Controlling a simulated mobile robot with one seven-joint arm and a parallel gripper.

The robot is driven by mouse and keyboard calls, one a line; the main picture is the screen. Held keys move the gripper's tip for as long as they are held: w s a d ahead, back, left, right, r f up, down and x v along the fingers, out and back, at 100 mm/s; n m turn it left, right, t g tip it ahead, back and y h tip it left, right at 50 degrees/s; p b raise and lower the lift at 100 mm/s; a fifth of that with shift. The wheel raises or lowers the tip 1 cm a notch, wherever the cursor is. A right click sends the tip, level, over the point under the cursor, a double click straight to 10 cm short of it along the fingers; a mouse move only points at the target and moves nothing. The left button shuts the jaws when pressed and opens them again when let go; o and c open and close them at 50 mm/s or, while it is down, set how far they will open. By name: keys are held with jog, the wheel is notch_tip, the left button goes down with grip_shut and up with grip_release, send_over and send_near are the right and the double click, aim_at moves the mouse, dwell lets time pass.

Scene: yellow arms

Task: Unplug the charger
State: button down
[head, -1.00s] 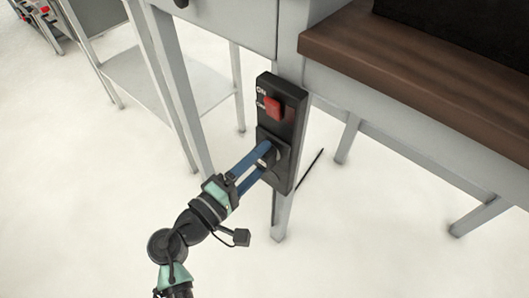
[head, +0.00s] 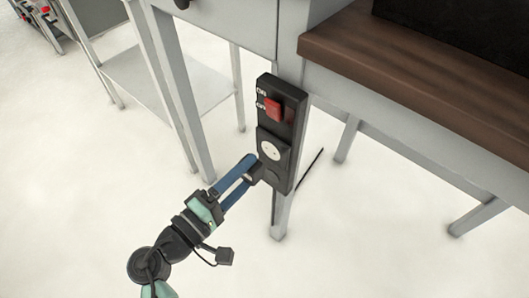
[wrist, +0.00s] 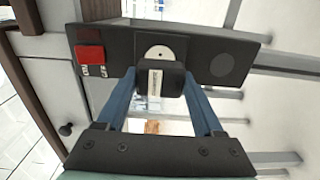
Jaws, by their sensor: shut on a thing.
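A black power panel (head: 284,118) with a red switch (head: 272,109) and a round pale socket (head: 270,151) is fixed to a grey table leg. My gripper (head: 252,167), with blue fingers, is shut on a small dark charger (head: 255,174) just in front of the panel, below and left of the socket face. In the wrist view the charger (wrist: 157,86) is a black block with a white label between the fingers. It covers the lower part of the socket (wrist: 160,53) there. The socket face shows bare in the head view, and the charger appears apart from it.
A wooden-topped bench (head: 420,78) stands at the right, with a dark object on it. Grey table legs (head: 180,100) and a low shelf (head: 165,85) stand at the left. The pale floor (head: 80,200) in front of the panel is clear.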

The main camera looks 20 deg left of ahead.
jog(key=shift+v, duration=0.85)
grip_release()
